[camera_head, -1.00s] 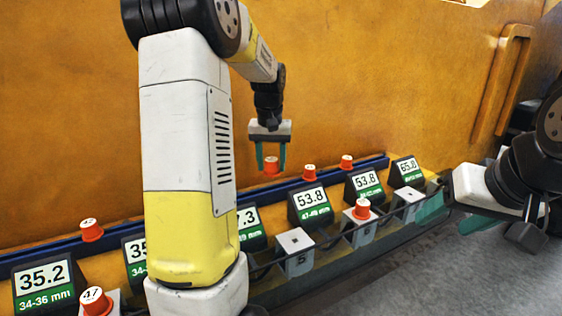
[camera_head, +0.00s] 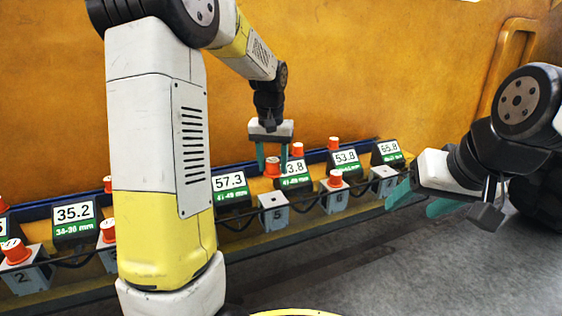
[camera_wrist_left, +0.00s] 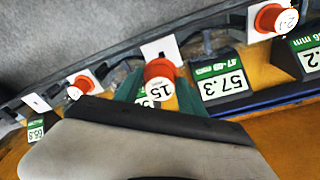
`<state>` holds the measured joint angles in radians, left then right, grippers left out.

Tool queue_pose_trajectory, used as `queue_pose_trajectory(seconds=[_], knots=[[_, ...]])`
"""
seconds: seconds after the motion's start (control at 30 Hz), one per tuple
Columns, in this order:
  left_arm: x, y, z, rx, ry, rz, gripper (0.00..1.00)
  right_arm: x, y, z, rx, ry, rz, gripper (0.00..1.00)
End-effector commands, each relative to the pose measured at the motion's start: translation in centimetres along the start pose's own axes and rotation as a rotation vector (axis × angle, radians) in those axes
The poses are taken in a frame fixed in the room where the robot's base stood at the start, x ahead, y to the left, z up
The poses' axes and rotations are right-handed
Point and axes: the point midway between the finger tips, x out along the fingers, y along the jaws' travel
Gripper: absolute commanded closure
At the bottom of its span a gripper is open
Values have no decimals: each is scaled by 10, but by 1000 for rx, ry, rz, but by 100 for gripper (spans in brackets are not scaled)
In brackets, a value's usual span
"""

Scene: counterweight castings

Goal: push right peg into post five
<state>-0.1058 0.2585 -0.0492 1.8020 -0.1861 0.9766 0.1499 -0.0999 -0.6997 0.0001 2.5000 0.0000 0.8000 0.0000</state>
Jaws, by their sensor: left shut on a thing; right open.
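My left gripper (camera_head: 272,166) is shut on an orange-red peg (camera_head: 272,170) with a pale labelled top. It holds the peg upright above the row, in front of a 53.8 display. Post five (camera_head: 274,218), a grey block marked 5 with a bare top, stands below the peg; the peg is apart from it. In the left wrist view the held peg (camera_wrist_left: 160,80) reads 15 between the green fingers, with a white post top (camera_wrist_left: 163,48) close beyond it. My right gripper (camera_head: 418,200) is open and empty at the right, near the row's right end.
Post 6 (camera_head: 335,200) carries an orange peg, and the post to its right (camera_head: 383,182) is bare. Displays, such as 57.3 (camera_head: 229,184), and a blue rail (camera_head: 318,157) with spare pegs stand behind. A black cable runs along the row. Grey floor lies clear in front.

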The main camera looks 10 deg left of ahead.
Motion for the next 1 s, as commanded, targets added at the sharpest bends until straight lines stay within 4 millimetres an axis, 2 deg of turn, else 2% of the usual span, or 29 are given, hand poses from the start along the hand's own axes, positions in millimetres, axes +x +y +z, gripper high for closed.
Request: queue_pose_trajectory(seconds=[0.27, 0.7, 1.0], knots=[[8, 0, 1, -1, -2, 0, 94, 0, 0, 0, 0, 0, 0, 39], [46, 0, 6, -1, -2, 0, 94, 0, 0, 0, 0, 0, 0, 39], [57, 0, 7, -1, 0, 0, 94, 0, 0, 0, 0, 0, 0, 39]])
